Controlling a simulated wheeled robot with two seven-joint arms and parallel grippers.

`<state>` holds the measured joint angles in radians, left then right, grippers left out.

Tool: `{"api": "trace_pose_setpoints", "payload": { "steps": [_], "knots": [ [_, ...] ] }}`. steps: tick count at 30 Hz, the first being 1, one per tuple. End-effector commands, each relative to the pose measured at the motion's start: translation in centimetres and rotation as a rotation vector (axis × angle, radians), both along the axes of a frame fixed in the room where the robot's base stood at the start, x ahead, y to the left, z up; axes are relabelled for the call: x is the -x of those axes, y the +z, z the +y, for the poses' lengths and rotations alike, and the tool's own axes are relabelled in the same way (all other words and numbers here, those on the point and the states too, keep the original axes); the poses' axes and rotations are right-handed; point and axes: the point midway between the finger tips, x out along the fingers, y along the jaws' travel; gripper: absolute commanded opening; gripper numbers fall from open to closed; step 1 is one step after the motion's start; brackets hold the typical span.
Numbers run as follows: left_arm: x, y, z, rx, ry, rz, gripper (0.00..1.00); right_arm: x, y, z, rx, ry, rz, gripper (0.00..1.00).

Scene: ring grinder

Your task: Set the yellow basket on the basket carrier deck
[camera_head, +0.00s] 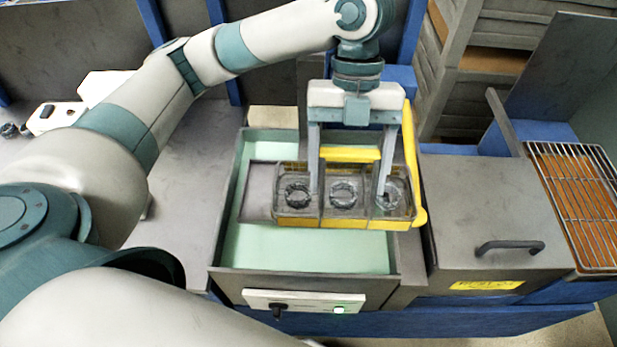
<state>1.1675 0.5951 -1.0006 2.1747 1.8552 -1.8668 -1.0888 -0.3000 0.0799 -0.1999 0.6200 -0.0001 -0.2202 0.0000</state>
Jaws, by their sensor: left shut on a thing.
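The yellow basket (345,222) is a long, clear-walled tray with yellow edges and a yellow handle bar (350,154). It has three compartments with a dark metal ring in each. My left gripper (350,180) points down from above, its two fingers on either side of the handle, shut on the basket. The basket appears level over the right part of a tank with pale green liquid; its exact height is unclear. A grey flat plate (257,192), possibly the carrier deck, shows left of the basket and is partly hidden by it. My right gripper is not in view.
The grey tank (232,215) has a front panel (308,301) with a black knob and green light. At right are a grey lidded box (490,205) with a dark handle and a wire rack (575,200). A yellow upright bar (411,160) stands close by the basket's right end.

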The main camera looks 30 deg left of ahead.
Motion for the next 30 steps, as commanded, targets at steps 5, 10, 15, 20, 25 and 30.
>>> {"api": "trace_pose_setpoints", "payload": {
  "steps": [5, 10, 15, 20, 25, 30],
  "knots": [
    [-1.0, -1.1, 2.1, -0.002, 0.006, 0.003, 0.25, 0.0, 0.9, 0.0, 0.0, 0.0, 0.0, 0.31],
    [-2.3, -2.8, 4.8, -0.003, 0.008, 0.005, 0.25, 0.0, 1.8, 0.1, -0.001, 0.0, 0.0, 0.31],
    [-3.6, -4.6, 7.5, -0.003, 0.007, 0.005, 0.25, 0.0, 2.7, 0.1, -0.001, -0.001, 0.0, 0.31],
    [-4.5, -5.9, 9.2, -0.001, 0.003, 0.003, 0.25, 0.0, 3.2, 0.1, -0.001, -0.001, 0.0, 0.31],
    [-4.8, -6.5, 9.9, -0.001, 0.001, 0.001, 0.25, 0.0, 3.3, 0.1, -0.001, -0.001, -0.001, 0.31],
    [-4.8, -6.5, 9.9, 0.0, 0.0, 0.0, 0.25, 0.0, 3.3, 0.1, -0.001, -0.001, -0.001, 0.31]
  ]
}}
